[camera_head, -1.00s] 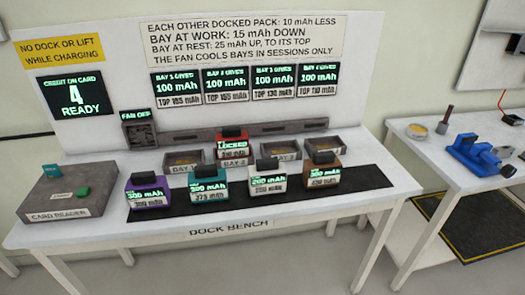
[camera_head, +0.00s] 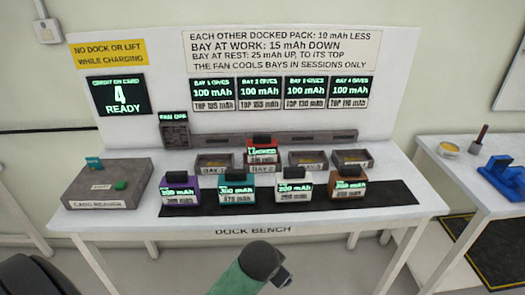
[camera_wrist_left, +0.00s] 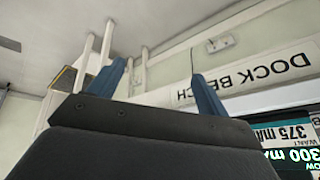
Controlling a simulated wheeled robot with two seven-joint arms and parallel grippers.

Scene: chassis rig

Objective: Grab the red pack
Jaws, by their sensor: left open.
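The red pack (camera_head: 262,144) sits in the second bay from the left, at the back of the bench. Its front screen shows small text that seems to read locked, and a white label is below it. My left gripper (camera_wrist_left: 162,88) shows in the left wrist view with two blue fingers spread apart and nothing between them. It is by the front edge of the dock bench, well short of the red pack, which is not in that view. The teal pack's labels (camera_wrist_left: 290,138) show at that view's right edge. My right gripper is not in view.
Purple (camera_head: 181,196), teal (camera_head: 237,195), white (camera_head: 294,193) and brown (camera_head: 347,190) packs stand in a row on a black mat (camera_head: 400,194), in front of the bays. The card reader (camera_head: 108,187) is at left. The bay trays beside the red pack look empty.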

